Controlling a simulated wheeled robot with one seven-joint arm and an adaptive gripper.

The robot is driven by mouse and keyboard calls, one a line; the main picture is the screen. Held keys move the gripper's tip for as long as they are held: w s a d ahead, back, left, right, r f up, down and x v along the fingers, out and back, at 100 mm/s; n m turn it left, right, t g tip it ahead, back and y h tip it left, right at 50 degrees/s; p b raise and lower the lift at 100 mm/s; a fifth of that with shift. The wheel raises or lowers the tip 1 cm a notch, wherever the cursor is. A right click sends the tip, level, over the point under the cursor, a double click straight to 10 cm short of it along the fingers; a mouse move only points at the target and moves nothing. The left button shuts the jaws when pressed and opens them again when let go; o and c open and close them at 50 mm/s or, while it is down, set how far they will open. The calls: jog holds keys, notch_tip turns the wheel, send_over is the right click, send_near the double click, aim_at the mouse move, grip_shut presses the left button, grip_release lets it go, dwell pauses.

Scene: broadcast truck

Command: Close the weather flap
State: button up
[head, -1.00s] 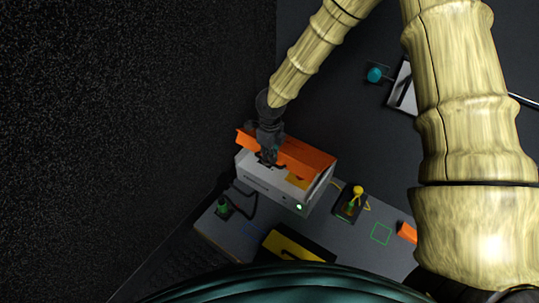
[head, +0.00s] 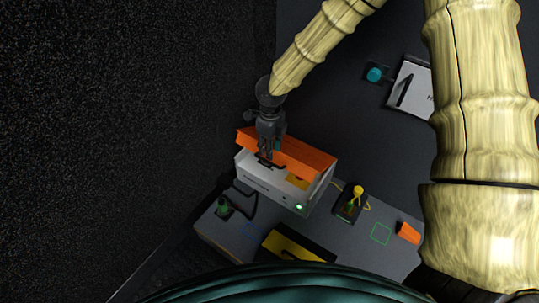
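The orange weather flap (head: 307,160) is on top of a white box (head: 266,185) standing on the bench. The flap is tilted, and an opening with something yellow inside shows below its front edge. My gripper (head: 265,162) points down in front of the flap's left half and hides part of it. Its fingertips are close to the flap and the box's opening. I cannot tell whether they touch either one, or how far apart the fingers are.
A green light (head: 299,207) glows on the box's front. A black unit with a yellow knob (head: 357,192) stands to its right, and a green connector (head: 224,208) to its left. A yellow-and-black item (head: 290,246) lies in front. An orange piece (head: 408,233) is farther right. A dark wall is at left.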

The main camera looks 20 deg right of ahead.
notch_tip(320, 180, up, 8)
dwell(0.4)
jog(key=shift+d, duration=0.1)
